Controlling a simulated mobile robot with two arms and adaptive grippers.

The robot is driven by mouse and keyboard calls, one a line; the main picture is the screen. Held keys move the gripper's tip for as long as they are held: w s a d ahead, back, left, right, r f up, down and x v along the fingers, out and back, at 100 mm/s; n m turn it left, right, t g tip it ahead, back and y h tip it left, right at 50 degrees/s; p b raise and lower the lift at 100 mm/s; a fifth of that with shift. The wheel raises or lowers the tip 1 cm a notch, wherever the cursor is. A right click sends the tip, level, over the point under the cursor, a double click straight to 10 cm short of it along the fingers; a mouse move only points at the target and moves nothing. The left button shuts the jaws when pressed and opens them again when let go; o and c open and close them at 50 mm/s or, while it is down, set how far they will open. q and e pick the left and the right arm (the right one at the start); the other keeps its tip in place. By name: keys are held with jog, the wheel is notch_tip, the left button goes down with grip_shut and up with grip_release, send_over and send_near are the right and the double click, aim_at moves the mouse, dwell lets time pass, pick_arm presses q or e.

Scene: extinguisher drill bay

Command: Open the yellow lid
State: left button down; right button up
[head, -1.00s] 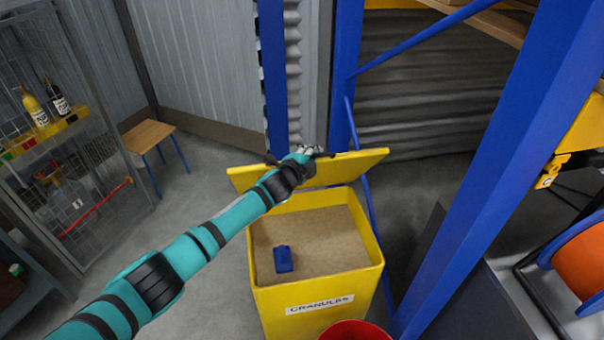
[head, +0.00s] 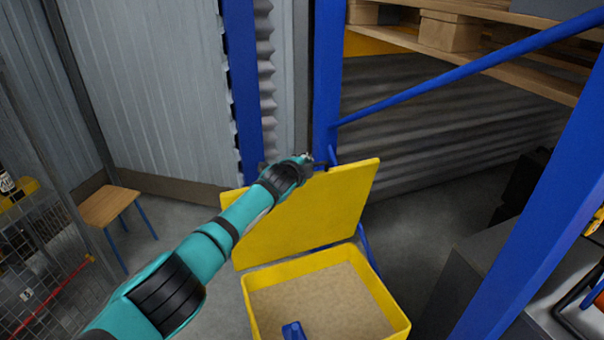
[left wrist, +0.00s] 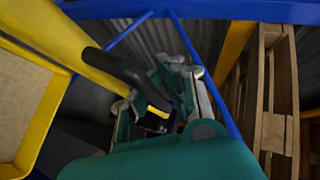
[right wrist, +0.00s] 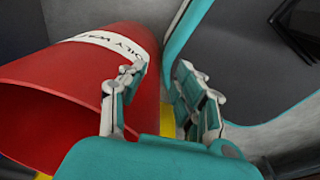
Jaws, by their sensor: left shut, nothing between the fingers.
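The yellow lid (head: 315,215) stands raised and steeply tilted at the back of the yellow bin. The bin's rim (head: 385,305) is uncovered, showing tan granules and a blue scoop (head: 292,330). My left gripper (head: 309,159) is at the lid's upper edge, shut with nothing pinched. In the left wrist view the lid's edge (left wrist: 60,40) and its black handle (left wrist: 115,62) are close beside the fingers; I cannot tell whether they touch. My right gripper (right wrist: 163,85) shows only in the right wrist view, open and empty beside a red bin (right wrist: 70,85).
A blue rack upright (head: 535,210) and a diagonal brace (head: 440,75) stand right of and behind the bin. Pallets (head: 500,40) lie on the rack above. A wooden stool (head: 108,206) and a mesh cage (head: 50,270) are at left. Grey floor between is clear.

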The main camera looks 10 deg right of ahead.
pick_arm(q)
jog(key=shift+w+d+r, duration=0.15)
jog(key=shift+w+r, duration=0.15)
jog(key=shift+r, duration=0.05)
jog(key=shift+w, duration=0.15)
jog(key=shift+r, duration=0.15)
jog(key=c, duration=2)
grip_release()
jog(key=o, duration=0.6)
jog(key=shift+f, duration=0.2)
jog(key=shift+v, duration=0.8)
jog(key=v, duration=1)
jog(key=shift+s+a+r, duration=0.1)
jog(key=shift+s+a, duration=0.15)
jog(key=shift+s, duration=0.05)
pick_arm(e)
jog(key=shift+w+a+f, duration=0.2)
jog(key=shift+w+a, duration=0.2)
jog(key=shift+a, duration=0.05)
